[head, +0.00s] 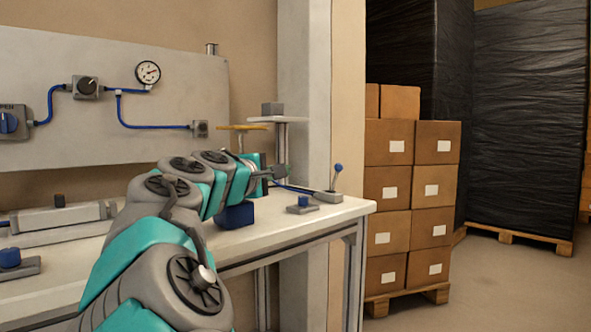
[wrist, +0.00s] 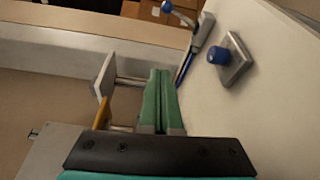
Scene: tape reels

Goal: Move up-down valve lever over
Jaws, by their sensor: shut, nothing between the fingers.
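The valve lever (head: 335,181) stands on a grey base at the right end of the white bench, a thin upright stick with a blue ball on top. In the wrist view the same lever (wrist: 182,14) shows at the top, its blue ball leaning toward the upper left. My gripper (head: 284,173) is left of the lever in the head view, apart from it. In the wrist view my green fingers (wrist: 158,88) are pressed together with nothing between them, and point toward the lever's side of the bench.
A blue button on a grey plate (head: 302,205) sits on the bench in front of the lever. Stacked boxes (head: 392,188) stand beyond the bench's right end.

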